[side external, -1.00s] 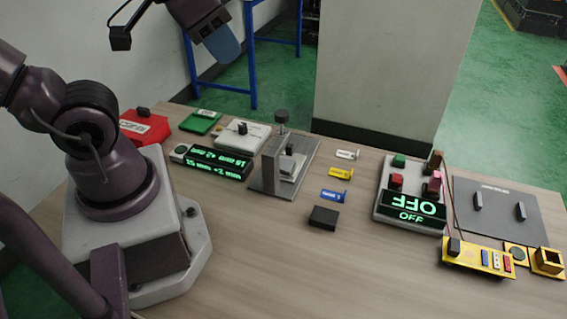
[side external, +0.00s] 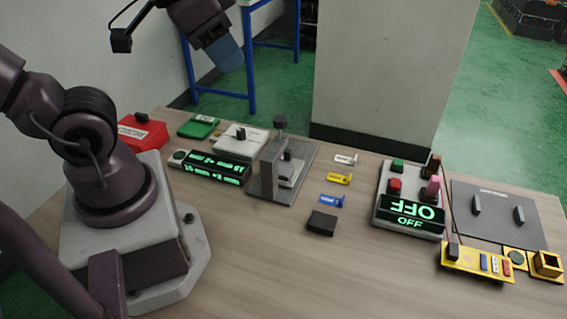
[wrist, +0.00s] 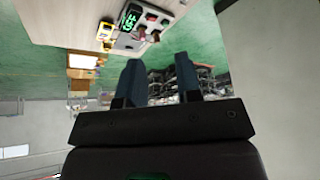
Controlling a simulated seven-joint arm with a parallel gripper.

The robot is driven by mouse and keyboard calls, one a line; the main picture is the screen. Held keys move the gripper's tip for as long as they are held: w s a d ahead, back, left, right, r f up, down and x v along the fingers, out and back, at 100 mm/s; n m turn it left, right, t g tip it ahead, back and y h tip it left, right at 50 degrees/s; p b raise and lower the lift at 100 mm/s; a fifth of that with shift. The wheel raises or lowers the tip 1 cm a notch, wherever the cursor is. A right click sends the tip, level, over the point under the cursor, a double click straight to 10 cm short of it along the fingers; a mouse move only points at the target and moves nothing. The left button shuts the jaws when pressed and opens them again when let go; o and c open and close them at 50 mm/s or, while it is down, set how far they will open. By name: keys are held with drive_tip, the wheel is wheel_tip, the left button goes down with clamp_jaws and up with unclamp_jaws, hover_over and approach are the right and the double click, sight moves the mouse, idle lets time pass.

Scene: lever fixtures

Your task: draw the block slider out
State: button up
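A grey metal fixture (side external: 268,180) stands on the table left of centre in the side external view. It has an upright block, a small dark-knobbed block (side external: 288,160) on its plate and a round knob on top. I cannot tell for sure which part is the block slider. My gripper (side external: 226,56) hangs high above the back left of the table, well apart from the fixture. In the wrist view its two blue fingers (wrist: 160,72) are spread with nothing between them. The fixture does not show clearly in the wrist view.
A green-lit display (side external: 212,167) and a white box with a black knob (side external: 243,139) stand left of the fixture. Small coloured tags and a black block (side external: 321,223) lie to its right. A button panel (side external: 408,204) stands farther right. The front middle of the table is clear.

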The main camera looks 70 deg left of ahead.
drive_tip(key=shift+o, duration=0.7)
drive_tip(key=w+a+f+m+g+y, duration=0.1)
drive_tip(key=w+a+m+g, duration=0.2)
drive_tip(key=w+m, duration=0.4)
drive_tip(key=shift+w+y, duration=0.2)
drive_tip(key=shift+y, duration=0.1)
drive_tip(key=m+g+h, duration=0.2)
drive_tip(key=m+g, duration=0.3)
drive_tip(key=m, duration=0.8)
hover_over(288, 150)
drive_tip(key=w+d, duration=0.2)
drive_tip(key=w+f+x, duration=0.1)
drive_tip(key=w+x, duration=0.1)
drive_tip(key=x, duration=0.9)
drive_tip(key=w+a+f+m+h, duration=0.2)
drive_tip(key=a+f+m+h, duration=0.1)
drive_tip(key=a+f+m, duration=0.5)
drive_tip(key=shift+n+g, duration=0.3)
drive_tip(key=shift+n, duration=0.4)
drive_tip(key=x, duration=0.4)
drive_tip(key=d+x, duration=0.1)
drive_tip(key=x, duration=0.4)
drive_tip(key=d+x, duration=0.1)
drive_tip(key=x, duration=0.3)
drive_tip(key=shift+w, duration=0.1)
clamp_jaws()
